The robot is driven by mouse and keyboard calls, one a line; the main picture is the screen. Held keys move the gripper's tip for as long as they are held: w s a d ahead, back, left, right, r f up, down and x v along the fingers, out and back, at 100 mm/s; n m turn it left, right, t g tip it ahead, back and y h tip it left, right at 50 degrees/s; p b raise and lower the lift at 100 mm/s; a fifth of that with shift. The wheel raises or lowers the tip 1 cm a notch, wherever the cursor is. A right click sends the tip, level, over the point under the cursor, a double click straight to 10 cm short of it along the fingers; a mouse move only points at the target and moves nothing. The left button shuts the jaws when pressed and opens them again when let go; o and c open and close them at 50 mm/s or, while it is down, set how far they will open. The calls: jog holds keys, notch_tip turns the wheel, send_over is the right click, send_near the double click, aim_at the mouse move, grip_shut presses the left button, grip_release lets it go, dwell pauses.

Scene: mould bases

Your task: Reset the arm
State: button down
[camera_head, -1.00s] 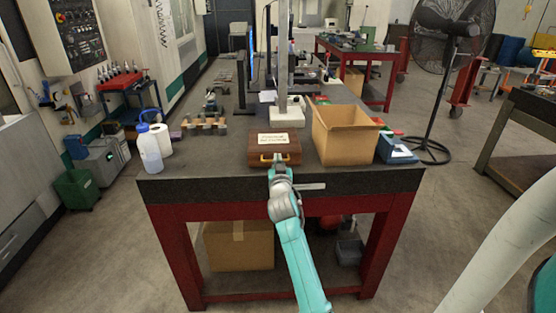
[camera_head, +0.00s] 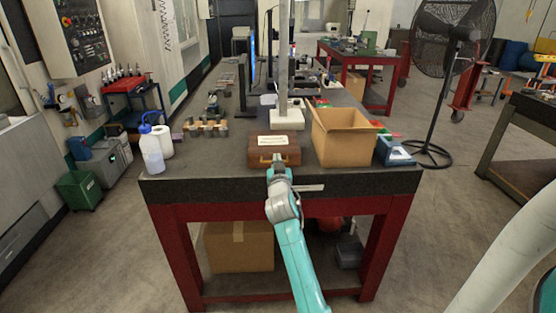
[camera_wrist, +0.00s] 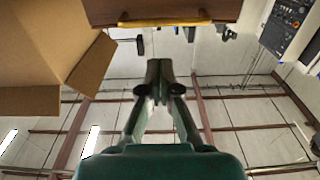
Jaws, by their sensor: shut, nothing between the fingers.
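My gripper (camera_wrist: 160,78) is shut with nothing between its fingers in the wrist view. In the head view my arm reaches up from the bottom, and its end is at the front of a brown wooden case (camera_head: 288,151) on the workbench. The case has a white label on its lid and a yellow handle on its front. In the wrist view the case (camera_wrist: 120,8) and its yellow handle (camera_wrist: 165,22) lie beyond the fingertips, with a visible gap. The fingers are too small to make out in the head view.
An open cardboard box (camera_head: 340,145) stands right of the case, with a blue-and-white device (camera_head: 394,152) beyond it. A metal stand (camera_head: 287,118) is behind the case. A white bottle (camera_head: 151,150) and a paper roll stand at the left. The dark workbench (camera_head: 210,175) is clear at its front left.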

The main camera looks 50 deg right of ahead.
jog(key=s+a+f, duration=0.3)
jog(key=s+a, duration=0.1)
jog(key=a, duration=0.1)
jog(key=shift+f, duration=0.25)
jog(key=shift+s, duration=0.1)
